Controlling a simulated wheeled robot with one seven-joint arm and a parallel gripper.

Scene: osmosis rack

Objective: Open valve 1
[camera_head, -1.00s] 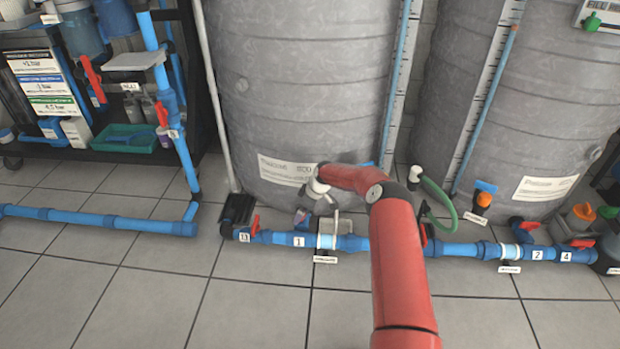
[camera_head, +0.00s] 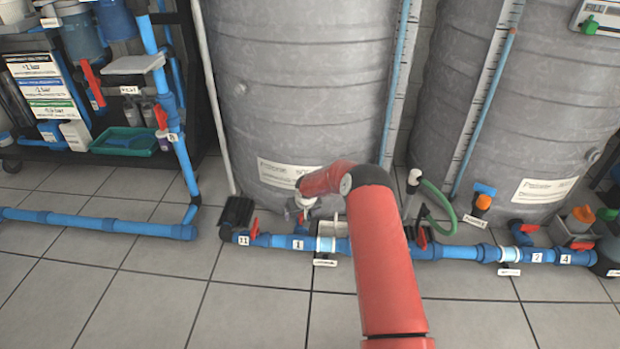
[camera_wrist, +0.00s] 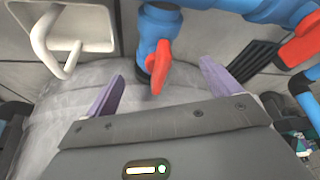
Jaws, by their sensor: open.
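The blue floor pipe with a white "1" label (camera_head: 298,243) runs in front of the left grey tank. In the wrist view a red valve handle (camera_wrist: 159,66) hangs from a blue valve body (camera_wrist: 158,22). My gripper (camera_wrist: 161,70) is open, with one purple finger on each side of this handle. A gap shows between the handle and each finger, and nothing is held. In the head view my gripper (camera_head: 304,216) is low by the tank, just above the pipe near label 1. My wrist and arm hide most of the fingers and that valve's handle there.
Another red handle (camera_head: 254,228) stands left of label 1, by the "11" tag. A further red handle (camera_head: 422,238) is right of my arm. The grey tank (camera_head: 300,90) stands close behind. A white bent piece (camera_wrist: 70,40) is near the left finger. Floor in front is clear.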

